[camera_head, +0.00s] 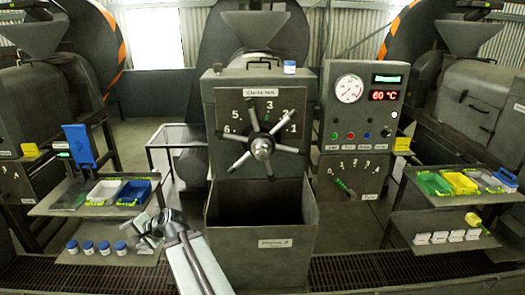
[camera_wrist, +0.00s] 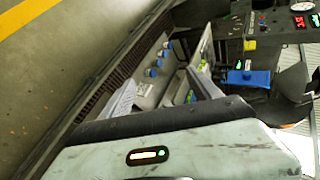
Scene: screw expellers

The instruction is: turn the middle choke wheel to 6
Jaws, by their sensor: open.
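The middle choke wheel (camera_head: 262,147) is on the front of the middle machine, a spoked handwheel with a bright hub and several dark-tipped spokes. Behind it is a number plate (camera_head: 243,101) with figures running from 1 at right, over 3 at the top, to 6 at left. A small green mark shows near the 3 at the top. My gripper (camera_head: 145,230) is open and empty at the lower left, by the lower left shelf, well apart from the wheel. The wheel does not show clearly in the wrist view.
Left shelves hold trays (camera_head: 104,192) and several blue-capped jars (camera_head: 104,247). An open bin (camera_head: 260,241) is below the wheel. A control panel (camera_head: 359,110) reading 60 °C is to its right, with a lower lever (camera_head: 345,187). Right shelves (camera_head: 440,222) hold more trays.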

